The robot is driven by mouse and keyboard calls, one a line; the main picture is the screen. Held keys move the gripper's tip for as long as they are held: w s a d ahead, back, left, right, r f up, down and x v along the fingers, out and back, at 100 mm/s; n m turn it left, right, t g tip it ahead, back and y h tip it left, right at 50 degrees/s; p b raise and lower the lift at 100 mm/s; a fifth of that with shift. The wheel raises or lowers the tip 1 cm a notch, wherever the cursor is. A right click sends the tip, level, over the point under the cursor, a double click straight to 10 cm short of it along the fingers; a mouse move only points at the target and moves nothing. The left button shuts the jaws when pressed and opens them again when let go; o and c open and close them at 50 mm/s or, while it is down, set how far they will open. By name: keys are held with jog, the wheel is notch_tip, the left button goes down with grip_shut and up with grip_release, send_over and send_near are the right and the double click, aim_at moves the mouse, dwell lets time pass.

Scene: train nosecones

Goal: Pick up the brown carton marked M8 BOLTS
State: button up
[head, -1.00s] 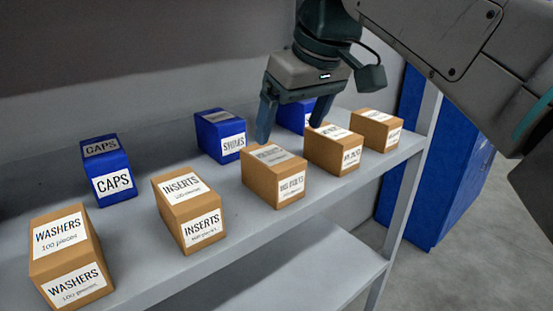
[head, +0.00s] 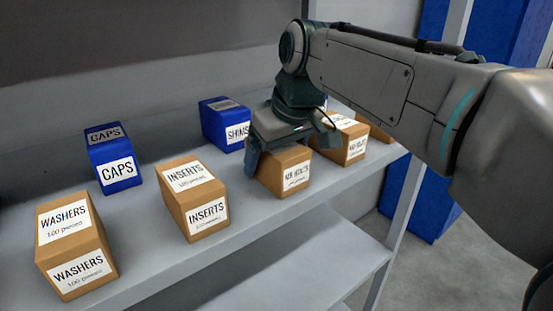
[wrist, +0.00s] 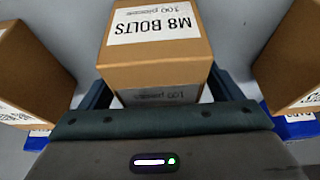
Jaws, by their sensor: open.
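The brown carton marked M8 BOLTS (head: 286,178) stands on the shelf in the middle of the front row in the head view. Its white label is readable in the wrist view, where the carton (wrist: 158,60) fills the upper middle. My gripper (head: 284,157) is right over this carton, pointing down, with one finger at its left side. In the wrist view the fingers of my gripper (wrist: 160,88) are apart, one on each side of the carton. The jaws are open; whether a finger touches the carton I cannot tell. The gripper hides most of the carton's top in the head view.
Brown INSERTS (head: 193,203) and WASHERS (head: 77,252) cartons stand left along the shelf (head: 150,262). Another brown carton (head: 343,145) stands close on the right. Blue CAPS (head: 114,160) and SHIMS (head: 222,122) boxes are behind. A wall closes the back.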

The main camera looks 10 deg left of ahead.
jog(key=shift+w+a+f, duration=0.1)
jog(key=shift+a+f, duration=0.05)
jog(key=shift+f, duration=0.4)
jog(key=shift+f, duration=0.2)
dwell(0.3)
jog(key=c, duration=1.5)
jog(key=shift+r, duration=0.2)
